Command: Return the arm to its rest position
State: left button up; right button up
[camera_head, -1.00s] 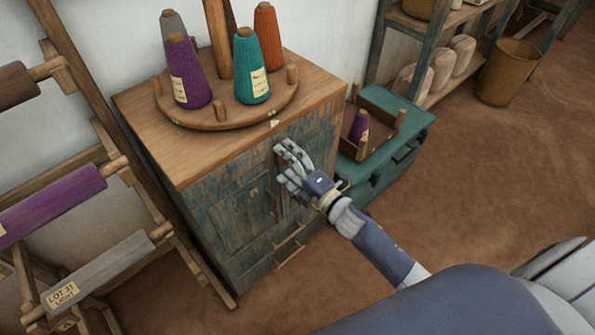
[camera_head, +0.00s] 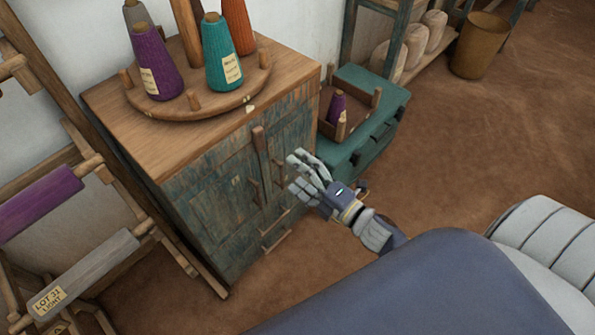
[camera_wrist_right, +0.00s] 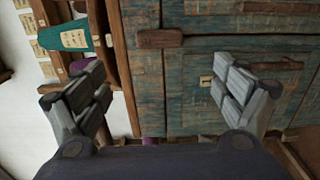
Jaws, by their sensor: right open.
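My right gripper (camera_head: 306,178) is open and empty in the head view, in front of the cabinet's right side and apart from it. In the right wrist view its two fingers (camera_wrist_right: 160,97) stand wide apart with nothing between them. The weathered teal cabinet (camera_head: 213,182) with a wooden top faces the gripper; its doors and wooden handles show behind the fingers. The cabinet front (camera_wrist_right: 190,90) also fills much of the right wrist view. My left gripper is not in view.
A round wooden tray (camera_head: 196,112) on the cabinet holds several yarn cones. A green chest (camera_head: 370,140) with a purple cone in a wooden crate stands right of the cabinet. A rack of rollers (camera_head: 85,262) is at left. Brown floor (camera_head: 480,150) is open at right.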

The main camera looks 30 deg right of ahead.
dwell(0.3)
jog(key=s+d+f+m+g+h, duration=0.1)
jog(key=s+f+m+g+h, duration=0.2)
jog(key=f, duration=0.6)
jog(key=s+d+f+m+g, duration=0.1)
jog(key=s+d+f+m, duration=0.2)
jog(key=f, duration=0.7)
jog(key=s+f+m+g+h, duration=0.25)
jog(key=f+m, duration=0.25)
jog(key=f, duration=0.4)
jog(key=s+a+f+m+g, duration=0.1)
jog(key=s+f+m+g, duration=0.2)
jog(key=s+f, duration=0.3)
jog(key=s+a+f+m+g, duration=0.1)
jog(key=s+f+m+g, duration=0.2)
jog(key=s+f, duration=0.4)
jog(key=s+a+f+m+g, duration=0.1)
jog(key=s+f, duration=0.6)
jog(key=s, duration=1)
jog(key=shift+s+m+g+h, duration=0.25)
jog(key=shift+m+g+h, duration=0.1)
jog(key=shift+m+g, duration=0.75)
